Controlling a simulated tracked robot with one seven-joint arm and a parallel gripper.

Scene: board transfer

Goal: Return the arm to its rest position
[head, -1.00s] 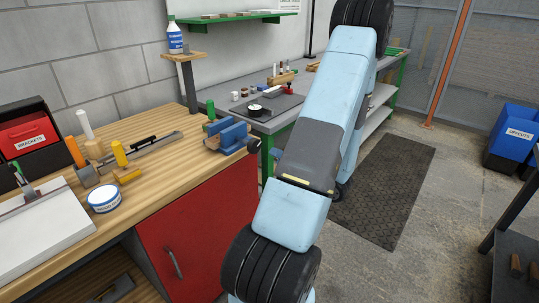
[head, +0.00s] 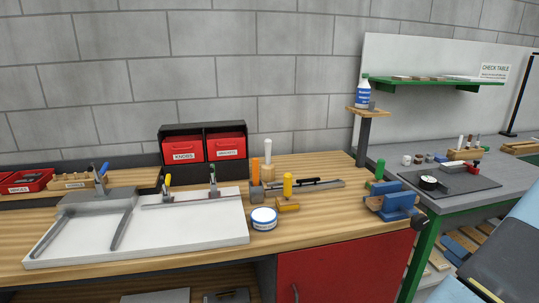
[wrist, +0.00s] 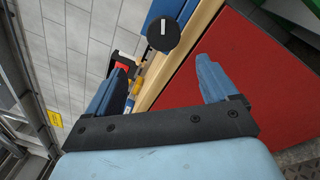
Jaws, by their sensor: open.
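My gripper (wrist: 162,64) shows in the wrist view with its two blue fingers wide apart and nothing between them. Beyond the fingers are the wooden bench edge and the red cabinet door (wrist: 235,70). A round black knob (wrist: 163,33) with a white mark lies just past the fingertips in the picture; I cannot tell its distance. In the head view only part of my light blue arm (head: 505,255) shows, at the lower right edge. The gripper itself is outside the head view.
The wooden workbench (head: 340,225) carries a white board (head: 190,228) under toggle clamps, a round tin (head: 264,219), a blue vise (head: 398,203) and tools. Red bins (head: 184,149) stand behind. The grey check table (head: 460,205) is at right, with a black mat and green shelf (head: 430,83).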

